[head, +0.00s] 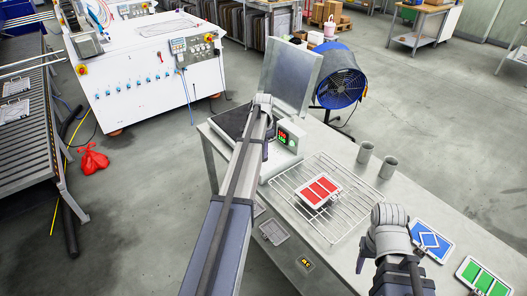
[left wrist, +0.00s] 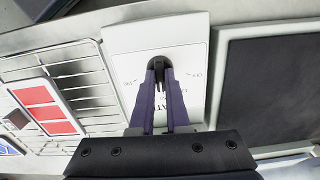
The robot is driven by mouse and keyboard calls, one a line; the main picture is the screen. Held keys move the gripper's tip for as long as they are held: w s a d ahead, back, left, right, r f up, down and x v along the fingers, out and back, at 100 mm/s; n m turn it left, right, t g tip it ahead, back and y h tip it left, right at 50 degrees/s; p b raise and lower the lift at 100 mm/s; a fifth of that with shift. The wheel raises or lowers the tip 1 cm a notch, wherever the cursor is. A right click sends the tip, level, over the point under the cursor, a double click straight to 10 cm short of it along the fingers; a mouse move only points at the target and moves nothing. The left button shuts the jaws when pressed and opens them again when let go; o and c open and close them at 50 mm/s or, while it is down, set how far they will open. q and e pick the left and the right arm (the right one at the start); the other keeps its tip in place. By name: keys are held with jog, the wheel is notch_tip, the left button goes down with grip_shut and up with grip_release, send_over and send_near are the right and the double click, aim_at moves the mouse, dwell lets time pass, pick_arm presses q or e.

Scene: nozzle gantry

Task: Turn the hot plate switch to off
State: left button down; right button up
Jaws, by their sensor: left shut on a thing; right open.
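The hot plate has a dark square top (head: 231,121) and a pale control box (head: 285,153) with a small red and green lit display (head: 283,136). In the left wrist view its white panel (left wrist: 122,42) shows a dark round switch (left wrist: 157,64) with a ridge, and small lettering on both sides, too small to read surely. My left gripper (left wrist: 158,85) is shut on the switch ridge, its purple fingers either side. In the head view my left arm hides the switch and these fingertips. My right gripper (head: 387,243) is open and empty over the table's right side.
A wire rack (head: 335,228) holds a framed red card (head: 318,190). Two grey cups (head: 377,161) stand behind it. Framed blue (head: 431,241) and green (head: 484,276) cards lie at the right. An upright metal sheet (head: 290,75) stands behind the hot plate.

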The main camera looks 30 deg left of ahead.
pick_arm(q)
jog(key=shift+n, duration=0.4)
dwell(0.4)
jog(key=n, duration=0.6)
jog(key=shift+n, duration=0.4)
jog(key=n, duration=0.6)
jog(key=shift+n, duration=0.3)
jog(key=c, duration=0.9)
grip_release()
jog(key=shift+r, duration=0.1)
